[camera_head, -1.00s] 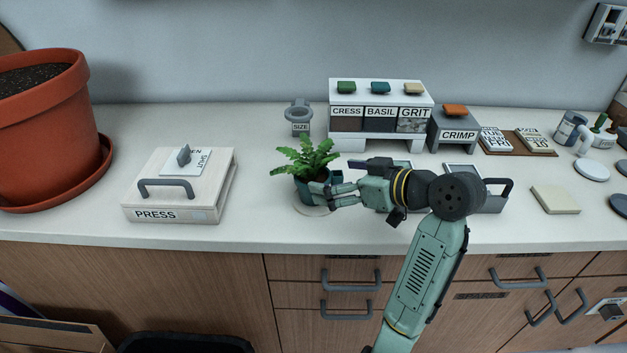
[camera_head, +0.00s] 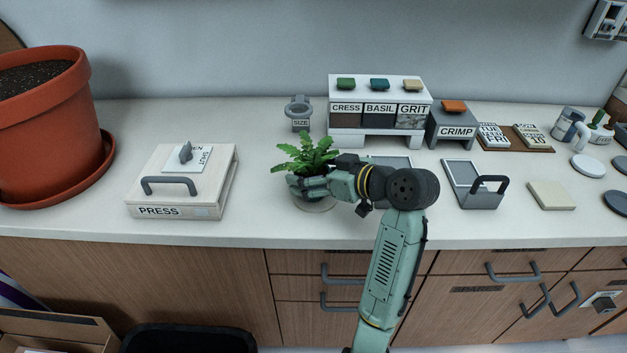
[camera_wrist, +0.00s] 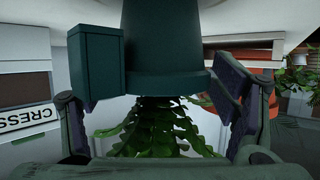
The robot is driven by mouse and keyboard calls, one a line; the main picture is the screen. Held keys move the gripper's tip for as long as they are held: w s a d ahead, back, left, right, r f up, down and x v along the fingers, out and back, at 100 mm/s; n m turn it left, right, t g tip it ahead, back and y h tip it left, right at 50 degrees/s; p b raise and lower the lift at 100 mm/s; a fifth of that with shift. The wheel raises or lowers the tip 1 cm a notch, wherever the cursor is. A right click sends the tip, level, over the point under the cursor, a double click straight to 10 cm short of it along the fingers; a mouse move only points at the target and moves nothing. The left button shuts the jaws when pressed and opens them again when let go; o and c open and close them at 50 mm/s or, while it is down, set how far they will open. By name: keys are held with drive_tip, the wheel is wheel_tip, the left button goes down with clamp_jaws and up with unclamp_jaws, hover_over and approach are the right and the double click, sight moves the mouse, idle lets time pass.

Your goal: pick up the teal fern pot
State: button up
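The teal fern pot (camera_wrist: 165,45) fills the upper middle of the wrist view, where it appears upside down with its green fern (camera_wrist: 155,130) below. In the head view the green fern (camera_head: 306,153) shows at the counter's middle, and my gripper hides most of the pot. A small dark teal block (camera_wrist: 97,65) sits beside the pot; I cannot tell if it is joined to it. My gripper (camera_head: 294,186) reaches in from the right at pot height. In the wrist view its fingers (camera_wrist: 160,105) stand apart on either side of the pot, with a gap on the left.
A pale PRESS box (camera_head: 180,190) stands to the left, and a large terracotta pot (camera_head: 50,130) beyond it. Behind are a grey SIZE ring (camera_head: 299,112), a white bin stand (camera_head: 380,90) and a CRIMP block (camera_head: 453,128). A handled grey tray (camera_head: 473,190) lies right.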

drive_tip(key=c, duration=1)
